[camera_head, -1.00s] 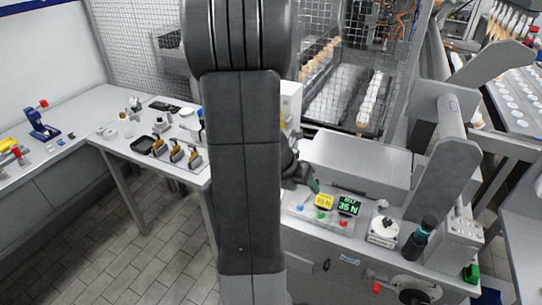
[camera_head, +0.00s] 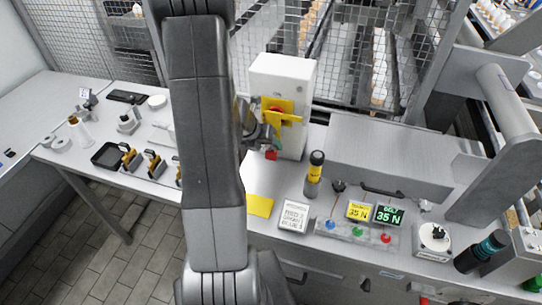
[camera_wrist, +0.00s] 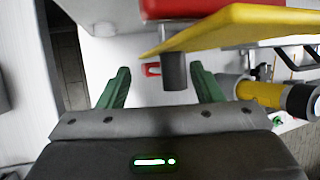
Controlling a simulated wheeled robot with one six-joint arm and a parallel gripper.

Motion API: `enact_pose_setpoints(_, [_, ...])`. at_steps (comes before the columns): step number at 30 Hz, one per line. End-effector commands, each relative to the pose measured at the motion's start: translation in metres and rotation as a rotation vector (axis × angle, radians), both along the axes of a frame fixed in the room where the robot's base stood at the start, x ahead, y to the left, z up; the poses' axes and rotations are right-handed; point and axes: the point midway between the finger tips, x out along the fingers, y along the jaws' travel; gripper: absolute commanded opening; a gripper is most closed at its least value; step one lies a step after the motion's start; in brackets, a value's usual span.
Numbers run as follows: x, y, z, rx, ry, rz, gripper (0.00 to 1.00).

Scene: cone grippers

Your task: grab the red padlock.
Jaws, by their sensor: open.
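A white switch box (camera_head: 283,90) stands on the bench, with a yellow and red rotary switch (camera_head: 286,117) on its front. A small red piece (camera_head: 271,154), which looks like the padlock, shows just below the switch. In the wrist view a small red loop-like piece (camera_wrist: 152,69) lies beyond the fingertips, beside a dark grey cylinder (camera_wrist: 175,72) under the yellow plate (camera_wrist: 240,30). I cannot tell its full shape, as it is partly hidden. My gripper (camera_wrist: 161,70) is open with green fingers and holds nothing; its dark wrist shows beside the switch (camera_head: 258,134).
A yellow-and-black cylinder (camera_head: 314,175) stands right of the box and is close on the right in the wrist view (camera_wrist: 262,94). A grey housing (camera_head: 390,155) fills the right.

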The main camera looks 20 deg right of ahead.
Motion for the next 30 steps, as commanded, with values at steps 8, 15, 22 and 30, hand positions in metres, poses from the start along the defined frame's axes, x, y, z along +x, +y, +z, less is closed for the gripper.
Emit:
enact_pose_setpoints(8, [0.0015,-0.0037,-0.0059,-0.001,-0.001,0.000,0.60])
enact_pose_setpoints(15, [0.0015,-0.0035,-0.0058,-0.001,-0.001,0.000,0.22])
enact_pose_setpoints(22, [0.0014,-0.0032,-0.0060,0.000,-0.001,0.002,0.00])
enact_pose_setpoints(30, [0.0015,-0.0030,-0.0056,0.001,0.000,0.001,0.00])
